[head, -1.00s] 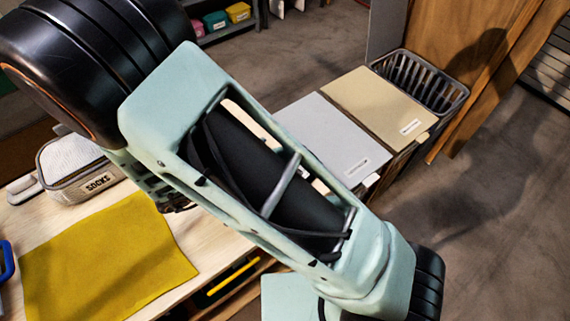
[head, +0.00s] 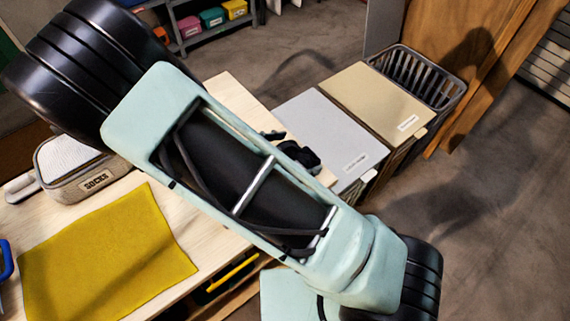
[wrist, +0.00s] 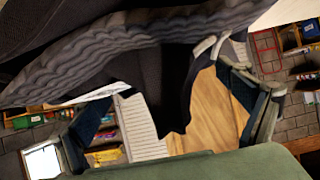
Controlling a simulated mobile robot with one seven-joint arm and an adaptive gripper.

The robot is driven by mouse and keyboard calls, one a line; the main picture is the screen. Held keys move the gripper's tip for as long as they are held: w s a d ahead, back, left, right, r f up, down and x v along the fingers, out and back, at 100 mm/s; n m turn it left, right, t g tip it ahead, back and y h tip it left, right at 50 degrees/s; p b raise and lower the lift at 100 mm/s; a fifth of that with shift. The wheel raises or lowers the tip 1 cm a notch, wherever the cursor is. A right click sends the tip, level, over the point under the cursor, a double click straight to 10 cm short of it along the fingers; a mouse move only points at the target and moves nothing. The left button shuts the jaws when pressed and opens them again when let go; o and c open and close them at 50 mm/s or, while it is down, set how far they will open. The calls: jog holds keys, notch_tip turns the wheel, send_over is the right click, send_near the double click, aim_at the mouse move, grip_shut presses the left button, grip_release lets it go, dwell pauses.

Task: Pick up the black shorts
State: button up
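The black shorts (wrist: 110,62) fill much of the upper wrist view, very close to the camera, with a gathered, ribbed waistband running across. A dark fold of the cloth hangs into the gap between my fingertips. My gripper (wrist: 165,118) shows its two fingers wide apart, one at lower left and one at right. The cloth overlaps the gap, and I cannot tell whether it touches the fingers. In the head view, a small black shape (head: 299,155) shows behind my arm at the table's far right end; I cannot tell whether it is shorts or gripper. My arm hides the rest there.
The wooden table (head: 225,95) holds a mustard cloth (head: 105,255) and a grey basket labelled SOCKS (head: 85,170). Beyond its right end stand a grey-lidded bin (head: 325,130), a beige-lidded bin (head: 375,98) and a dark slatted basket (head: 435,75). Floor at right is clear.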

jog(key=c, duration=0.7)
jog(key=shift+r, duration=0.15)
